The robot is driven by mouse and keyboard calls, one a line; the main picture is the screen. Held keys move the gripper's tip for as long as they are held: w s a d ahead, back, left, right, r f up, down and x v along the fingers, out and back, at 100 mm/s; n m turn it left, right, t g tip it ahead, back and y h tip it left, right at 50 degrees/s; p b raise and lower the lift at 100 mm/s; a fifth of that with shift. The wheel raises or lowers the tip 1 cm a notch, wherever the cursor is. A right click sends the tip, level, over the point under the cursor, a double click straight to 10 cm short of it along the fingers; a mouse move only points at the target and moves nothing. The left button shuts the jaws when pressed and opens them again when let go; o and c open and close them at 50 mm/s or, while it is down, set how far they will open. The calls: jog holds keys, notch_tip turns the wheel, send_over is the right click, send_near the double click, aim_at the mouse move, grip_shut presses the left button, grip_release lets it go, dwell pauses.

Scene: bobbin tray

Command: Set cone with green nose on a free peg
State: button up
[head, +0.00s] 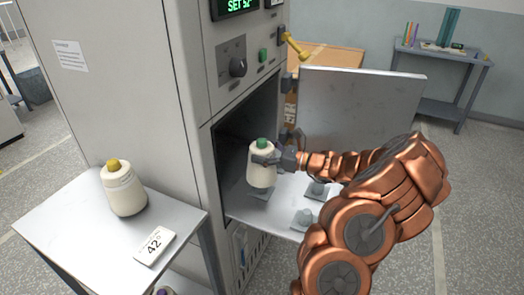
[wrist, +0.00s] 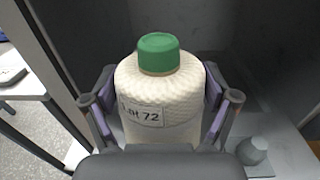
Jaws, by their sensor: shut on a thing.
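The cream yarn cone with the green nose (head: 262,170) is upright at the mouth of the open cabinet. My gripper (head: 268,160) is shut around its body from the right. In the wrist view the cone (wrist: 158,95) shows a "Lot 72" label, with a finger on each side. The cone is over or on a peg base (head: 262,192) on the tray (head: 285,187); I cannot tell whether it is seated. Two bare pegs show on the tray, one at the right (head: 316,188) and one at the front (head: 304,217). A bare peg also shows in the wrist view (wrist: 253,150).
A cone with a yellow nose (head: 124,190) stands on the side table (head: 60,222) at left, by a card marked 42 (head: 154,246). The cabinet door (head: 362,110) stands open behind my arm. The cabinet wall (head: 150,110) is close on the left.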

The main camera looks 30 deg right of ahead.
jog(key=shift+f+b, duration=0.5)
jog(key=shift+f, duration=1.9)
dwell(1.4)
jog(key=o, duration=1.6)
jog(key=v, duration=1.2)
jog(key=shift+f, duration=0.1)
